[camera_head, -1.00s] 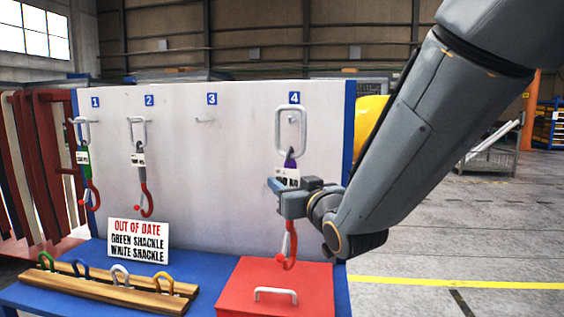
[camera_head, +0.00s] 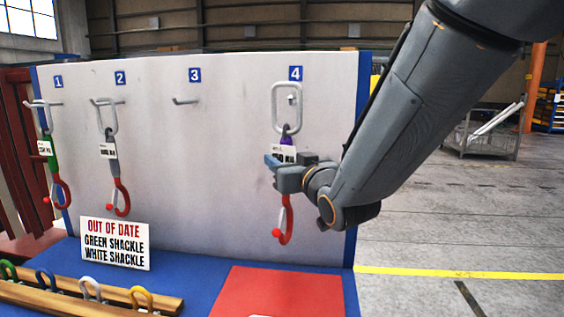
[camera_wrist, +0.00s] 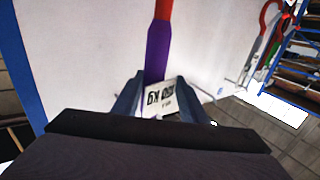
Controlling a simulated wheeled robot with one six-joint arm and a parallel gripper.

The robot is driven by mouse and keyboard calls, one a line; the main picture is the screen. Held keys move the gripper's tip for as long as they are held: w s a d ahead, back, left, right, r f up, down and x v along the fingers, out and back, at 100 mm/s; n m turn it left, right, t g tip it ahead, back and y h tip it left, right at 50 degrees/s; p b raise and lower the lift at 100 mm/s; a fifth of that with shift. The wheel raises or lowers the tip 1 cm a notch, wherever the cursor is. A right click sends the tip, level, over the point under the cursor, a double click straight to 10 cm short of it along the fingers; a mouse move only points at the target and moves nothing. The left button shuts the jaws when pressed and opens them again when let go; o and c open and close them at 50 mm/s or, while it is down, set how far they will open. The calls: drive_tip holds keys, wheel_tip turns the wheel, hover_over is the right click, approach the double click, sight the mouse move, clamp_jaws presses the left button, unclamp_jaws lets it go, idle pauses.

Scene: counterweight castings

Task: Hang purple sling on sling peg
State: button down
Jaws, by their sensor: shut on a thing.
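The purple sling (camera_head: 287,140) hangs upright in my gripper (camera_head: 284,172), with a pale metal link (camera_head: 275,108) at the top, a white tag and a red hook (camera_head: 287,222) below. My gripper is shut on the purple strap at the tag, in front of the white board under label 4. The sling peg (camera_head: 291,99) under label 4 shows inside the link's opening. I cannot tell whether the link is around the peg or still in front of it. The wrist view shows the purple strap (camera_wrist: 157,52) between the fingers (camera_wrist: 158,92).
A green sling (camera_head: 52,150) hangs at label 1 and a grey sling (camera_head: 113,152) at label 2. The peg (camera_head: 186,101) at label 3 is bare.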

drive_tip(key=w+d+f+b, duration=0.2)
drive_tip(key=w+b, duration=0.1)
drive_tip(key=w, duration=0.8)
drive_tip(key=shift+d+f, duration=0.15)
drive_tip(key=shift+f, duration=0.25)
idle(1.3)
drive_tip(key=shift+w+f, duration=0.1)
idle(0.7)
